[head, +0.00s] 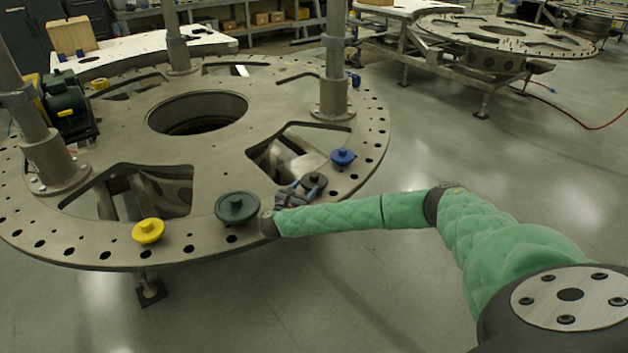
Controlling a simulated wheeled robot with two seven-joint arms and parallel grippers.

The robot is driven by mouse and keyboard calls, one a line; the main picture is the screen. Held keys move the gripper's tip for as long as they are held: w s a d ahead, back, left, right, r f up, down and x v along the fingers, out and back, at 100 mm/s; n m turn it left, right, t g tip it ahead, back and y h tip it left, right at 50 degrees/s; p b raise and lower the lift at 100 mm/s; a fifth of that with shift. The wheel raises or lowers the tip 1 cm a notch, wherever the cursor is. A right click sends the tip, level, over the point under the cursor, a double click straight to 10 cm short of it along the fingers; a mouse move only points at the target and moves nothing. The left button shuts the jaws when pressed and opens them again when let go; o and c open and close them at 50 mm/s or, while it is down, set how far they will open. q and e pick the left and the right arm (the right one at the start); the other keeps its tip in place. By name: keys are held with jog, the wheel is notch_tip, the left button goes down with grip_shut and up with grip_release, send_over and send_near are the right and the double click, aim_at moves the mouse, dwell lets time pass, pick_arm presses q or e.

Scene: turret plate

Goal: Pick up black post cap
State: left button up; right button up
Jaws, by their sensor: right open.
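The black post cap (315,180) is a small dark disc with a knob, lying on the round turret plate (215,170) near its front right rim. My right gripper (300,188) is at its left side, close to it or touching it; the fingers are small in view. The gripper is open, and I cannot tell whether the cap lies between the fingers. My right arm in its green sleeve comes in from the right and partly hides the plate's rim. My left gripper is not in view.
A blue cap (343,156) sits just right of the black one. A larger dark green cap (237,207) and a yellow cap (148,231) sit to the left. Upright posts (335,70) and cutouts break up the plate. A second turret plate (500,35) stands behind.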

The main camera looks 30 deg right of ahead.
aim_at(312, 179)
jog(key=shift+w+d, duration=0.25)
jog(key=shift+d, duration=0.2)
jog(key=shift+w+d, duration=0.2)
jog(key=shift+d, duration=0.2)
jog(key=shift+w+d+r+p, duration=0.1)
jog(key=shift+w+d+p, duration=0.15)
jog(key=shift+d+p, duration=0.3)
jog(key=p+x, duration=0.1)
jog(key=x, duration=0.2)
jog(key=shift+w+d, duration=0.1)
jog(key=shift+w, duration=0.05)
jog(key=shift+w+d+p, duration=0.2)
jog(key=shift+d+p, duration=0.1)
jog(key=shift+d, duration=0.2)
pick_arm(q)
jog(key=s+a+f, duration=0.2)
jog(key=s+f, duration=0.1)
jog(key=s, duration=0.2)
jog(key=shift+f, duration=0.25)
pick_arm(e)
jog(key=shift+c, duration=0.5)
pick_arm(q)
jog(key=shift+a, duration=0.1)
pick_arm(e)
jog(key=c, duration=1.1)
